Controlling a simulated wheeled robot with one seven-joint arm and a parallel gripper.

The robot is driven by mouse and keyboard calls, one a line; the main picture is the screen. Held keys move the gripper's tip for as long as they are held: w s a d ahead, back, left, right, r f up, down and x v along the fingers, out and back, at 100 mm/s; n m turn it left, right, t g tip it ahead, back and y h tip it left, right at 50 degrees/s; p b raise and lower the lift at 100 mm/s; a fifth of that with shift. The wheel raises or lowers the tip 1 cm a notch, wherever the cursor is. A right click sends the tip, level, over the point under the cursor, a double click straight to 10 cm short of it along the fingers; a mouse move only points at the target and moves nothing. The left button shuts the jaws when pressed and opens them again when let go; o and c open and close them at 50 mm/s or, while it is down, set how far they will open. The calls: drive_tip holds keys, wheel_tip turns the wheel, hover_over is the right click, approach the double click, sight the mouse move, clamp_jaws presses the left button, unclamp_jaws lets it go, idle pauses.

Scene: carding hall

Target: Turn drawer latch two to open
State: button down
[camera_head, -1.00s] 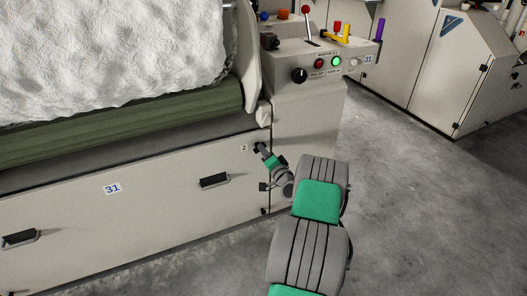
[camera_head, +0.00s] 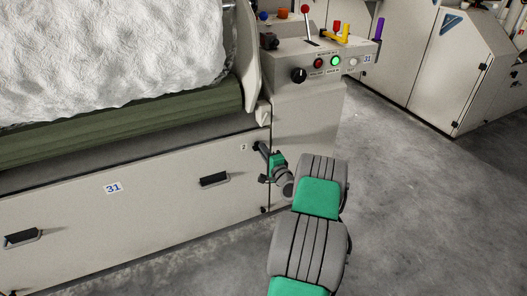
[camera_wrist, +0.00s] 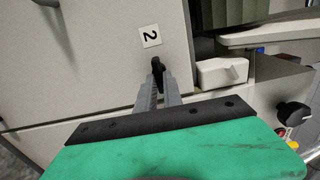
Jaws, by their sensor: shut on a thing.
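Drawer latch two is a small black knob-like latch (camera_wrist: 157,64) beside the label "2" (camera_wrist: 150,36) in the wrist view. It is at the upper right corner of the pale drawer front (camera_head: 150,195) in the head view, where the label (camera_head: 243,147) also shows. My gripper (camera_wrist: 158,76) is shut on the latch, one finger on each side. In the head view my gripper (camera_head: 260,148) reaches the latch from the right and mostly hides it. The drawer front looks flush with the machine.
A black drawer handle (camera_head: 214,180) is left of my gripper. White fibre (camera_head: 110,60) lies over a green roller (camera_head: 120,130). Grey floor (camera_head: 420,210) on the right is clear.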

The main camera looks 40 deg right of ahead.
drive_tip(key=c, duration=1.5)
unclamp_jaws()
drive_tip(key=p+v, duration=0.1)
drive_tip(key=v, duration=0.7)
drive_tip(key=shift+p, duration=0.35)
drive_tip(key=shift+w, duration=0.1)
